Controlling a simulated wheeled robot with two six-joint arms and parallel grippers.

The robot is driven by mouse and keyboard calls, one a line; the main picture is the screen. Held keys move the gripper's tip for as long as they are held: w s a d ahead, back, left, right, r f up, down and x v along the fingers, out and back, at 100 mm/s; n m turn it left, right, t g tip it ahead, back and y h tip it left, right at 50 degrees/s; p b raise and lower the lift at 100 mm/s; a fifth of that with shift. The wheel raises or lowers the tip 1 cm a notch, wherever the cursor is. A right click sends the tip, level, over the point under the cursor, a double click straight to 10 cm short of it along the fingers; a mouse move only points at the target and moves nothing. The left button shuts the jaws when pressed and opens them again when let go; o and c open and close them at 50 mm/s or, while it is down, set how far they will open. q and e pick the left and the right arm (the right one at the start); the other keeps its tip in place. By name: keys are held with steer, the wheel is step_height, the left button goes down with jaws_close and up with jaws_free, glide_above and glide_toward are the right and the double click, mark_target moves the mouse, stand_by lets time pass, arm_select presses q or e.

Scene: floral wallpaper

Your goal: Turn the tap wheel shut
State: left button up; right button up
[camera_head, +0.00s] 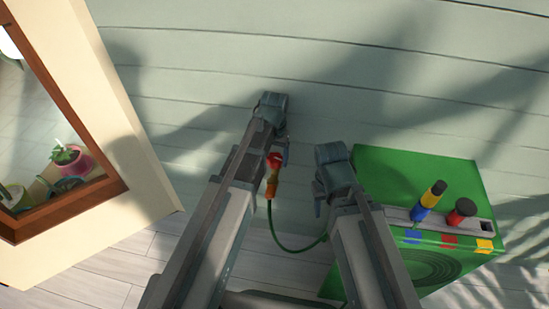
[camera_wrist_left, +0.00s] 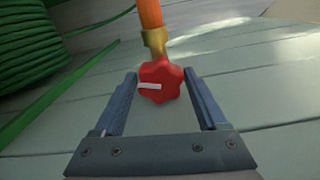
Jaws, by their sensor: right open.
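The red tap wheel (camera_wrist_left: 160,82) has a lobed rim and a white mark pointing left in the left wrist view. It sits on a brass fitting (camera_wrist_left: 154,40) with an orange pipe (camera_wrist_left: 150,14) behind it. My left gripper (camera_wrist_left: 160,77) is open, its two fingers on either side of the wheel with narrow gaps showing. In the head view the wheel (camera_head: 275,158) is partly hidden beside my left gripper (camera_head: 282,152). My right gripper (camera_head: 318,198) is open and empty, to the right of the tap and apart from it.
A green hose (camera_head: 283,247) runs from the tap toward a green box (camera_head: 415,170) at the right. The box's grey panel carries a banded lever (camera_head: 429,203) and a red-and-black knob (camera_head: 461,212). A wooden-framed window (camera_head: 70,205) with potted plants stands left. Pale plank wall lies behind.

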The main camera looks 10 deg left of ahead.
arm_select(q)
steer(key=c, duration=0.9)
steer(key=m, duration=0.4)
steer(key=shift+a, duration=0.1)
steer(key=m, duration=0.3)
steer(key=shift+m, duration=0.3)
steer(key=m, duration=0.4)
steer(key=shift+w+a, duration=0.1)
steer(key=shift+w, duration=0.05)
steer(key=shift+m, duration=1.7)
steer(key=shift+o, duration=0.2)
